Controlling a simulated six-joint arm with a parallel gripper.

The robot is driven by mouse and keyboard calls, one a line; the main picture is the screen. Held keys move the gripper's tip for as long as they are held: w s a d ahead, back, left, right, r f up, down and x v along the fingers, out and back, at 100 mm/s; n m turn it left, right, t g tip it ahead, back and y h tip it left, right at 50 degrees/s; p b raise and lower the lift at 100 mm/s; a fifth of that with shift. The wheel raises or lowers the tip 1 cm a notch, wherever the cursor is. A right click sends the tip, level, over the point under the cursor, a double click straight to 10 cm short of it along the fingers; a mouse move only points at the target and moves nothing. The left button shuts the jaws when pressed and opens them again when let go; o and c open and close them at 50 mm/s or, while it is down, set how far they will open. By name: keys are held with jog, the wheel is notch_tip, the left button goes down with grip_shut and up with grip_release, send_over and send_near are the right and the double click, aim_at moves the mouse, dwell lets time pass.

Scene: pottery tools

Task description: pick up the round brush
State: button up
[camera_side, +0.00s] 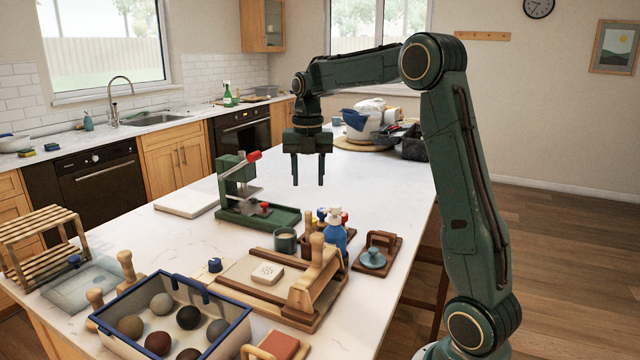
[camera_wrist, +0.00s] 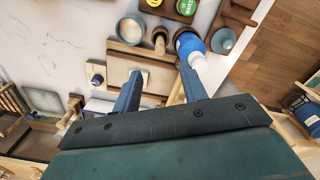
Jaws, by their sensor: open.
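My gripper (camera_side: 308,170) is open and empty, pointing down high above the worktop behind the tools. Its two blue fingers also show in the wrist view (camera_wrist: 161,72), with nothing between them. I cannot make out the round brush for certain in either view. A small blue-topped piece (camera_side: 215,265) stands beside the wooden board, but I cannot tell what it is.
A green lever press (camera_side: 262,216) stands below my gripper. Nearer are a cup (camera_side: 285,240), a blue bottle (camera_side: 336,234), a wooden board (camera_side: 240,285) and a blue-rimmed bin (camera_side: 245,318) of clay balls. Black bins (camera_side: 412,146) stand at the back.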

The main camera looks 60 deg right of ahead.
notch_tip(320, 180, down, 7)
jog(key=shift+r, duration=0.1)
dwell(0.4)
send_over(309, 242)
jog(key=shift+w+d+f, duration=0.1)
jog(key=shift+d+f, duration=0.1)
jog(key=shift+f, duration=1.1)
jog(key=shift+w+d+f, duration=0.1)
jog(key=shift+d+f, duration=0.05)
jog(key=shift+f, duration=1.1)
jog(key=shift+c, duration=0.4)
jog(key=c, duration=0.8)
